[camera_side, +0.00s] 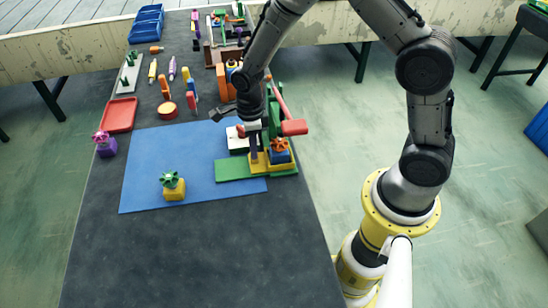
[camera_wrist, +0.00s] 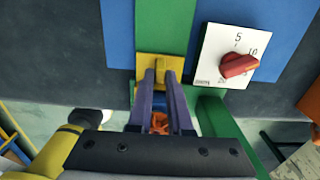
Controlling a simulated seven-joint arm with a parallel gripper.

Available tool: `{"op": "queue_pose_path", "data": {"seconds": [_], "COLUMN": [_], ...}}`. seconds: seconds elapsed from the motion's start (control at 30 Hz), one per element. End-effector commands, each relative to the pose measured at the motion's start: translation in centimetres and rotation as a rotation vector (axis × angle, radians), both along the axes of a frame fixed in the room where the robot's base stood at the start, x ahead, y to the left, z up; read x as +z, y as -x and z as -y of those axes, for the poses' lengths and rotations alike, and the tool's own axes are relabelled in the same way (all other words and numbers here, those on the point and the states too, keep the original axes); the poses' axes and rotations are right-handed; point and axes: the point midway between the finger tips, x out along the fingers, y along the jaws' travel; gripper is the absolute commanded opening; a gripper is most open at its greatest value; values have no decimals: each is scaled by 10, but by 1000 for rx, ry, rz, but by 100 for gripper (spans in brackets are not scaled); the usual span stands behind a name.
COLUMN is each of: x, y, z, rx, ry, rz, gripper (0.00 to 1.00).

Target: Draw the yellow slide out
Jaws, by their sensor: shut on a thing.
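The yellow slide (camera_side: 256,167) sits on the green base (camera_side: 235,172) at the right edge of the table. In the wrist view the yellow slide (camera_wrist: 148,62) shows as a flat plate across a green strip, just beyond my fingertips. My gripper (camera_wrist: 163,76) points down with its two purple-grey fingers shut on a narrow raised part of the slide. In the side view my gripper (camera_side: 256,153) reaches down onto the slide. The fingers hide most of the gripped part.
A white dial panel with a red knob (camera_wrist: 239,66) is right beside the slide. An orange knob on a blue block (camera_side: 280,155) and a red-ended lever (camera_side: 293,127) stand close by. A green-handled yellow block (camera_side: 174,189) sits on the blue mat (camera_side: 150,150), otherwise largely clear.

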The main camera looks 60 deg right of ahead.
Motion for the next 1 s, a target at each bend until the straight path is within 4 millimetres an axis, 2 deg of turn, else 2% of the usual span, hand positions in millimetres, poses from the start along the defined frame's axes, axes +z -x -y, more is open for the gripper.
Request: {"op": "queue_pose_path", "data": {"seconds": [1.0], "x": [0], "y": [-47], "z": [-47], "rx": [2], "ry": [-1], "rz": [2], "gripper": [0]}}
